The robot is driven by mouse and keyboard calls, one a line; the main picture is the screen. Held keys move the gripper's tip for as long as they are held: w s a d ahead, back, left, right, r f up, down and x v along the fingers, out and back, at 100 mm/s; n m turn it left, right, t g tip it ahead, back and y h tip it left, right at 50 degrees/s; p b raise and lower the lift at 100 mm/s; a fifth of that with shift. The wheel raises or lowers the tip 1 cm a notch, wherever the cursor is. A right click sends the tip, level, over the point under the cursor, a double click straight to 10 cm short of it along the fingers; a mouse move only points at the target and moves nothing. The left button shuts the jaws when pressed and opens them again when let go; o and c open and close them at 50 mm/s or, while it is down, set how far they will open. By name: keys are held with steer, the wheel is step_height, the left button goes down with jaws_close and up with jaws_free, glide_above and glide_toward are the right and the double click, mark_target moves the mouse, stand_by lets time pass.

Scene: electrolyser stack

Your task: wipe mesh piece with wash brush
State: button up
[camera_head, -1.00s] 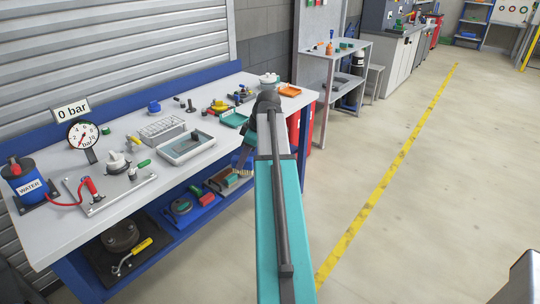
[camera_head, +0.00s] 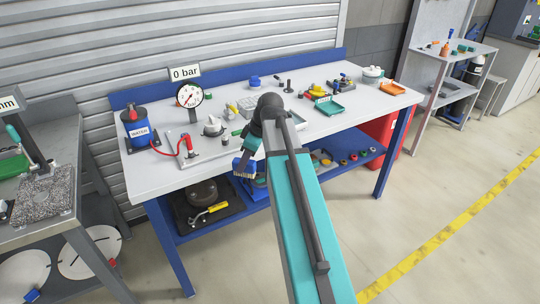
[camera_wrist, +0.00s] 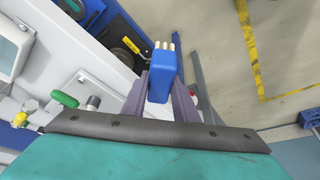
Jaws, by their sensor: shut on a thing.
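My gripper (camera_head: 247,158) is shut on the wash brush (camera_head: 243,170), which has a blue body and pale bristles. It hangs in front of the front edge of the workbench. In the wrist view the brush (camera_wrist: 162,72) sits between the two grey fingers of my gripper (camera_wrist: 160,95), bristles pointing to the picture's top. I cannot make out the mesh piece for sure. A pale tray (camera_wrist: 10,48) shows at the left of the wrist view; my arm hides most of that area in the head view.
On the workbench (camera_head: 330,118) stand a pressure gauge (camera_head: 189,95), a blue water tank (camera_head: 136,126), a metal plate with a red hose, a wire rack (camera_head: 248,104) and a green tray (camera_head: 329,106). A grey table (camera_head: 60,215) is at the left.

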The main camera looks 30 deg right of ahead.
steer(key=a+f+m, duration=0.1)
steer(key=a+m, duration=0.2)
steer(key=a, duration=1.2)
steer(key=shift+a+f+t+h, duration=0.3)
steer(key=shift+t+h, duration=0.1)
steer(key=shift+s+a, duration=0.1)
steer(key=shift+a, duration=0.05)
